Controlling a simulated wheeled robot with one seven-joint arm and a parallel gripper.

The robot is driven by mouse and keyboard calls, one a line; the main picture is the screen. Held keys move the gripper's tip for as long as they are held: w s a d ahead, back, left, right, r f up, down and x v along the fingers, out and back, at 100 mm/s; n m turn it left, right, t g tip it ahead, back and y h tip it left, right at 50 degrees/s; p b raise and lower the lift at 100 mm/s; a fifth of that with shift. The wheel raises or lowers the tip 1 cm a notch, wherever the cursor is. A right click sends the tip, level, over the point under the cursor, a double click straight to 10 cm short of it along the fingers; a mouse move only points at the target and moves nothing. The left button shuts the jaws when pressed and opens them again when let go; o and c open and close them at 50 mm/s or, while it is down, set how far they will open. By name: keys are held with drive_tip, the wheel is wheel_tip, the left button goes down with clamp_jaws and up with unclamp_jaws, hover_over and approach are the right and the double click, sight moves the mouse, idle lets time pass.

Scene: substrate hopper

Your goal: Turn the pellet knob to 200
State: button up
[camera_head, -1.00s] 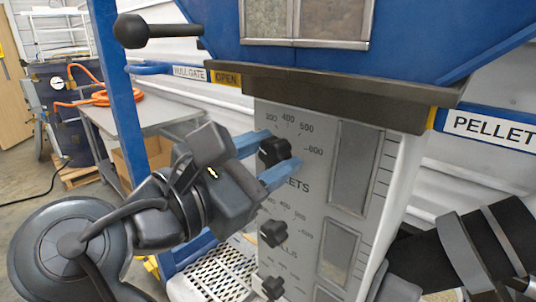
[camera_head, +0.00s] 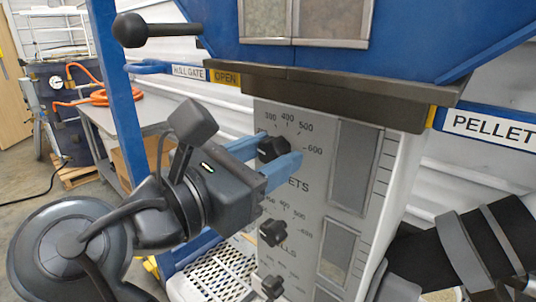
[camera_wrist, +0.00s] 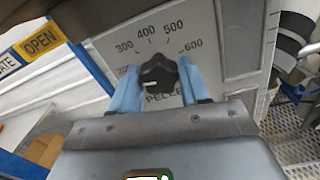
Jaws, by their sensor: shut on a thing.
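The pellet knob (camera_head: 272,149) is the black lobed top knob on the grey panel, above lettering partly hidden by a finger. In the wrist view, the knob (camera_wrist: 158,72) sits between the two blue fingers, with a short pale mark on its lower left side. Numbers 300 to 600 arc above it, and the 200 label at the left is partly covered by the left finger. My gripper (camera_head: 268,155) is shut on the knob, one finger on each side; it also shows in the wrist view (camera_wrist: 158,82).
Two more black knobs (camera_head: 272,233) (camera_head: 273,287) sit below on the panel. A sight window (camera_head: 356,165) is to the right. The blue hopper (camera_head: 415,35) and its dark ledge (camera_head: 340,93) overhang the panel. A black-ended lever (camera_head: 131,30) is at upper left.

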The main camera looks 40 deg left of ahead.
drive_tip(key=o, duration=0.7)
drive_tip(key=shift+a+f, duration=0.1)
drive_tip(key=shift+f, duration=0.15)
drive_tip(key=shift+c, duration=0.2)
drive_tip(key=o, duration=0.4)
drive_tip(key=shift+r, duration=0.15)
drive_tip(key=shift+c, duration=0.2)
drive_tip(key=s+b, duration=0.1)
drive_tip(key=s, duration=0.6)
drive_tip(key=shift+s+a, duration=0.25)
drive_tip(key=shift+s, duration=0.15)
